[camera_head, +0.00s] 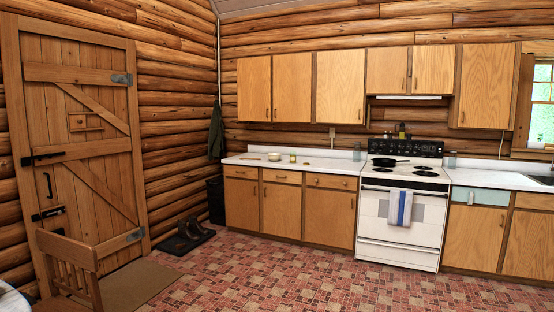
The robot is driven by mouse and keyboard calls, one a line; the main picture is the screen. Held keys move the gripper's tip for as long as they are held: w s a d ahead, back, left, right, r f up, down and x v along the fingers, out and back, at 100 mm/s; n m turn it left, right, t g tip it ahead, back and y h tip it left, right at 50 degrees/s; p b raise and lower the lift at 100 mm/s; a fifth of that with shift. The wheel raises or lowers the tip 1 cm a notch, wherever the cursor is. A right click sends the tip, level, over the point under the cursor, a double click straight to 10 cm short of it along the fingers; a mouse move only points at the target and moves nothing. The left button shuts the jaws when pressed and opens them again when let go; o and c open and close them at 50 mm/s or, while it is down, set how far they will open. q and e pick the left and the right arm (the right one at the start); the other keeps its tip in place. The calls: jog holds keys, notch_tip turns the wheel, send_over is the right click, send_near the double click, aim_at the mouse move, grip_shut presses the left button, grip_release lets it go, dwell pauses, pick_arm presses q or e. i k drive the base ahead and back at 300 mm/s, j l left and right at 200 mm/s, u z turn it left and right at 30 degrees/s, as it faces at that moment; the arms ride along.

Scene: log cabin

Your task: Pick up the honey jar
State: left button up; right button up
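A small yellowish jar (292,158), possibly the honey jar, stands on the white counter (335,163) left of the stove. It is too small and far off to identify for sure. Neither of my grippers is in view.
A pale bowl (274,156) and small flat items are near the jar. The white stove (400,215) holds a black pan (390,161), with a striped towel (400,207) on its door. A wooden chair (70,265) stands at the lower left. Boots (188,230) rest on a dark mat. The middle floor is clear.

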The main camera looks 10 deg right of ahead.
aim_at(293, 154)
jog(key=i, duration=5.4)
jog(key=i+z, duration=0.5)
jog(key=i, duration=0.8)
jog(key=i+j+z, duration=0.15)
jog(key=i+z, duration=0.25)
jog(key=i+j+z, duration=0.2)
jog(key=z, duration=0.2)
jog(key=i+j+z, duration=0.2)
jog(key=j+z, duration=0.2)
jog(key=i+j+z, duration=0.2)
jog(key=j+z, duration=0.2)
